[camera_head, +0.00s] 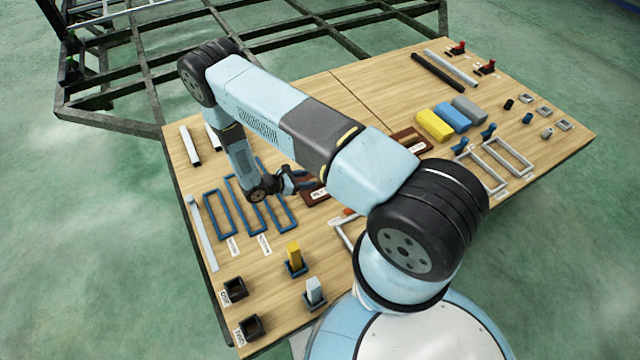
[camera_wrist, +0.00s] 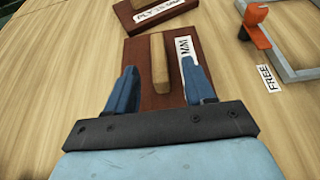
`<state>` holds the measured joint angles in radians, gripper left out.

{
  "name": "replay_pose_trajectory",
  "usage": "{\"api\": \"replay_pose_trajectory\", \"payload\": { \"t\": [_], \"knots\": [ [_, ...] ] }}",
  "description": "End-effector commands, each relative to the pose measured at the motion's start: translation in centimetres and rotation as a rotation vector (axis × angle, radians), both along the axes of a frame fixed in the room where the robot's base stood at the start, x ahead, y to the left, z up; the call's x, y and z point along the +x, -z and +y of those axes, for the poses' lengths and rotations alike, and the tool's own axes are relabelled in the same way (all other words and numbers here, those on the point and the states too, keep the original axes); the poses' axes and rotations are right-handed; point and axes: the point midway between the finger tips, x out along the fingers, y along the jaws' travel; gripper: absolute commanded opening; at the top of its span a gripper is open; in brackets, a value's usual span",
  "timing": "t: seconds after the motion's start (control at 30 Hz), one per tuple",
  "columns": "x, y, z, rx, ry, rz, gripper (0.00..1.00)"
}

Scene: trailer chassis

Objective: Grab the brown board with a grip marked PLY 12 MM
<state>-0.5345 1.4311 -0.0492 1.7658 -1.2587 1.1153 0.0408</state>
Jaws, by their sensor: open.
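A brown board (camera_wrist: 138,48) with a light wooden grip bar (camera_wrist: 159,70) lies flat on the table in the wrist view. My gripper (camera_wrist: 160,85) is open above it, with the bar standing between the blue fingers and no clear contact. This board's white label (camera_wrist: 183,47) is mostly hidden by the right finger. A second brown board (camera_wrist: 125,14) lies just beyond; its label starts with PLY, but I cannot read the number surely. In the head view, my gripper (camera_head: 295,182) is low over the near board (camera_head: 318,194), and the other board (camera_head: 405,138) is partly behind my arm.
An orange clamp-like piece (camera_wrist: 257,25) and a grey frame (camera_wrist: 295,65) with a FREE label lie to the right in the wrist view. Blue frames (camera_head: 245,203) lie left of my gripper in the head view. Yellow, blue and grey blocks (camera_head: 452,117) lie to the right.

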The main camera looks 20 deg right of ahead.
Motion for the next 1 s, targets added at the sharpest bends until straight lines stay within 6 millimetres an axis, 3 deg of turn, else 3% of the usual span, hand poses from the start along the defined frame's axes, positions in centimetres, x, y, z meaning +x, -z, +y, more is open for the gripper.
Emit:
{"api": "replay_pose_trajectory", "payload": {
  "t": [0.6, 0.83, 1.0],
  "knots": [
    [1.4, 3.0, -5.2, 0.001, 0.002, 0.000, 0.53],
    [1.4, 3.0, -5.3, 0.001, 0.001, 0.000, 0.53],
    [1.4, 3.0, -5.3, 0.001, 0.001, 0.000, 0.38]
  ]
}}
